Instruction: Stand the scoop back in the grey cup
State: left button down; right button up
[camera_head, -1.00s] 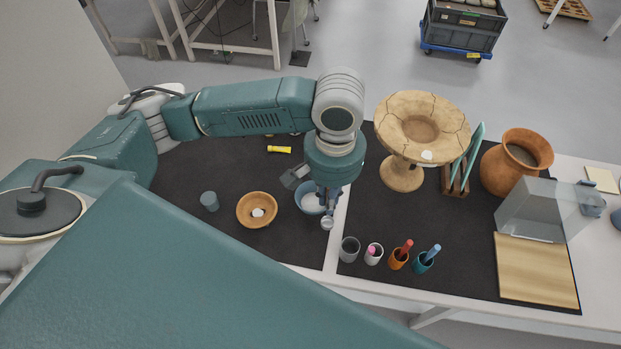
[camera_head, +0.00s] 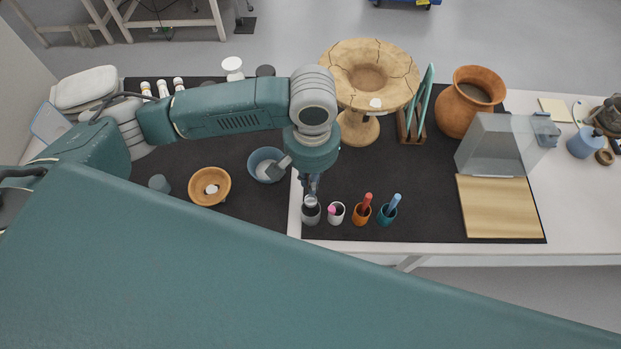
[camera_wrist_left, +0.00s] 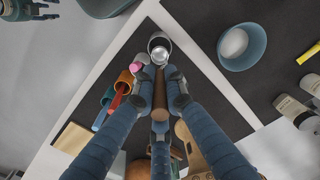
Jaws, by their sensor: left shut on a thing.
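The grey cup (camera_head: 311,217) stands at the left end of the row of cups on the dark mat. My left gripper (camera_head: 312,186) is above it, pointing down, and is shut on the scoop (camera_head: 310,201). In the left wrist view the fingers (camera_wrist_left: 160,88) grip the scoop's brown handle (camera_wrist_left: 168,88). Its silvery head (camera_wrist_left: 160,53) overlaps the mouth of the grey cup (camera_wrist_left: 154,37). I cannot tell whether the head is inside the rim or just above it. Part of my right gripper (camera_wrist_left: 38,9) shows at the wrist view's top left corner; its jaw state is unclear.
To the right stand a white cup (camera_head: 336,214), an orange cup (camera_head: 359,216) and a teal cup (camera_head: 385,216), each holding a tool. A blue bowl (camera_head: 254,165) and a wooden bowl (camera_head: 222,194) are left. A cracked pedestal vessel (camera_head: 358,128) stands behind.

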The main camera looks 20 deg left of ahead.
aim_at(311, 200)
pick_arm(q)
jog(key=shift+f+b, duration=0.65)
jog(key=shift+f, duration=0.1)
jog(key=shift+f+b, duration=0.7)
jog(key=shift+b, duration=0.3)
jog(key=shift+f, duration=0.2)
notch_tip(311, 200, down, 2)
jog(key=shift+f, duration=1.35)
jog(key=shift+f+b, duration=0.4)
jog(key=shift+f, duration=0.35)
